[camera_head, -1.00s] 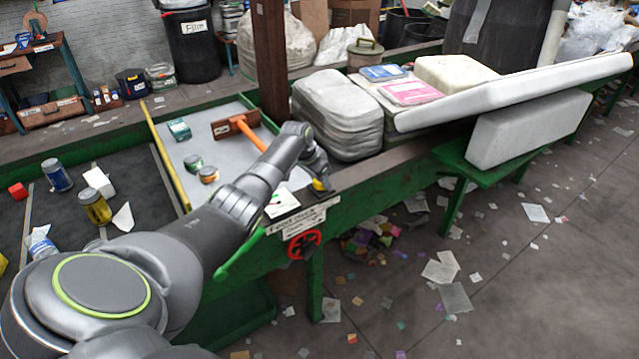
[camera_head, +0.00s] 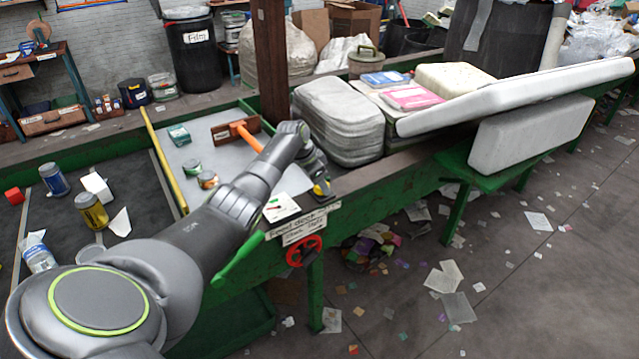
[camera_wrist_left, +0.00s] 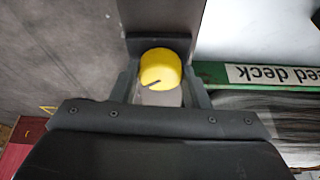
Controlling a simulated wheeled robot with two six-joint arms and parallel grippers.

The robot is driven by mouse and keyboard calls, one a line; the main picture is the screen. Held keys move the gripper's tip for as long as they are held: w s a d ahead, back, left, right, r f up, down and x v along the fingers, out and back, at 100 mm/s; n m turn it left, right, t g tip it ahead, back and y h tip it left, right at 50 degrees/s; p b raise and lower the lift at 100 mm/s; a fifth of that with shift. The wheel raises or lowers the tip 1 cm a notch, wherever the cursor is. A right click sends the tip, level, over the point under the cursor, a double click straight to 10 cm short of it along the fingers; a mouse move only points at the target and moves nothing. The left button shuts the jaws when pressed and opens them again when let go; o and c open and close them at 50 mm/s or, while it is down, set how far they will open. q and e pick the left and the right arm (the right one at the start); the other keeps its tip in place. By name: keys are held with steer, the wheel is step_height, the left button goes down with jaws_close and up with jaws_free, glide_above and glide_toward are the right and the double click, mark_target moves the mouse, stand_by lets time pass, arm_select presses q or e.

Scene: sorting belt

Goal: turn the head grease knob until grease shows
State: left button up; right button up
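The yellow knob (camera_wrist_left: 160,68) sits between the fingers of my left gripper (camera_wrist_left: 161,82) in the left wrist view. It has a dark pointer line on its face. The fingers lie against its two sides with no clear gap. In the head view my left gripper (camera_head: 320,188) is at the green belt frame's edge, just above the "Feed deck" sign (camera_head: 298,228), and mostly covers the knob. No grease can be made out. My right gripper is not in view.
A red handwheel (camera_head: 303,250) is under the sign, with a green lever (camera_head: 238,260) to its left. A white card (camera_head: 281,207) lies beside my gripper. An orange-handled scraper (camera_head: 236,131) and cans (camera_head: 207,180) lie on the deck behind. A grey bale (camera_head: 338,122) stands behind right.

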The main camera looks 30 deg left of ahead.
arm_select(q)
steer(key=o, duration=0.4)
steer(key=shift+r, duration=0.1)
steer(key=shift+s+a+r, duration=0.2)
steer(key=shift+r, duration=0.35)
steer(key=b+v, duration=0.3)
steer(key=v, duration=1.3)
steer(key=shift+d, duration=0.15)
